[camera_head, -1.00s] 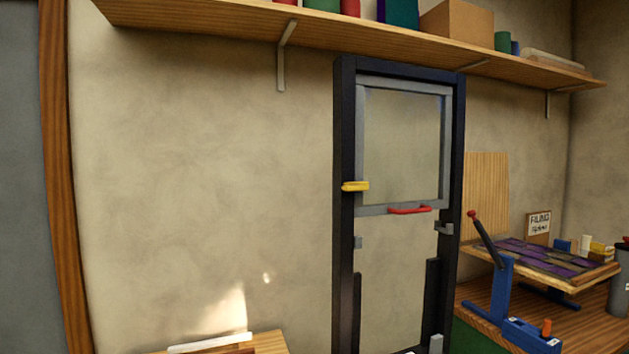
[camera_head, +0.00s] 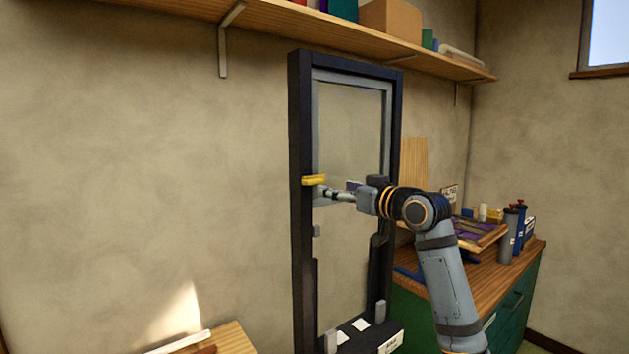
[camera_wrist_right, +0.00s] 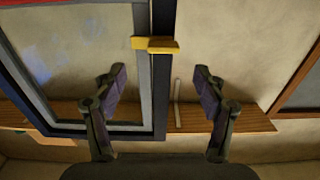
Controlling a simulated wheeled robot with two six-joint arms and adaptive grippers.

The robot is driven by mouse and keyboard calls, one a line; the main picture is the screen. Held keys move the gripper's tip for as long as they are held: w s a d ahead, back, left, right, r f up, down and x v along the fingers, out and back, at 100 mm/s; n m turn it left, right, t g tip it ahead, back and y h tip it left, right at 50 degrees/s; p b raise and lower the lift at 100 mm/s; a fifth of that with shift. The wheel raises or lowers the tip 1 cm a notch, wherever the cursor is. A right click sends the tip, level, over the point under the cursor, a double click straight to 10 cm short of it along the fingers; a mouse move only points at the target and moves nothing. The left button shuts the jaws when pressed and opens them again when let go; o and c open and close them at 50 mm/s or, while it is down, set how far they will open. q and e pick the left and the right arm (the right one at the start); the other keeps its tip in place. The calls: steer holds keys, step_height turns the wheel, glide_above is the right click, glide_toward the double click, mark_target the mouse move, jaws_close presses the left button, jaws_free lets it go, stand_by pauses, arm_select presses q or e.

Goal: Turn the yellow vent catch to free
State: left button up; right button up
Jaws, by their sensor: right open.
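The yellow vent catch (camera_head: 314,180) sits on the left post of the dark frame (camera_head: 301,255), lying level across the edge of the grey vent sash (camera_head: 316,120). In the right wrist view the catch (camera_wrist_right: 156,45) is ahead of the fingers, near the middle. My right gripper (camera_head: 325,192) is just right of and below the catch in the head view. Its two fingers (camera_wrist_right: 159,82) are spread open and empty, with the catch beyond their tips. No contact shows. My left gripper is out of view. The red handle is hidden behind my right arm in the head view.
A wooden shelf (camera_head: 300,35) runs above the frame. A green bench with a wooden top (camera_head: 522,250) stands right, with bottles (camera_head: 514,225) and a tilted work board. A low wooden surface (camera_head: 232,340) is at bottom left. The wall left of the frame is clear.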

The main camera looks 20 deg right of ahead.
mark_target(316, 182)
steer(key=p+x, duration=0.1)
steer(key=x, duration=0.1)
steer(key=p+x, duration=0.1)
steer(key=x, duration=0.2)
steer(key=p+x, duration=0.1)
steer(key=x, duration=0.2)
steer(key=shift+a+r, duration=0.2)
steer(key=shift+a, duration=0.2)
steer(key=shift+w+d+f+p, duration=0.1)
steer(key=shift+w+f+p, duration=0.05)
steer(key=shift+w+p, duration=0.15)
steer(key=shift+s, duration=0.1)
steer(key=c, duration=1.2)
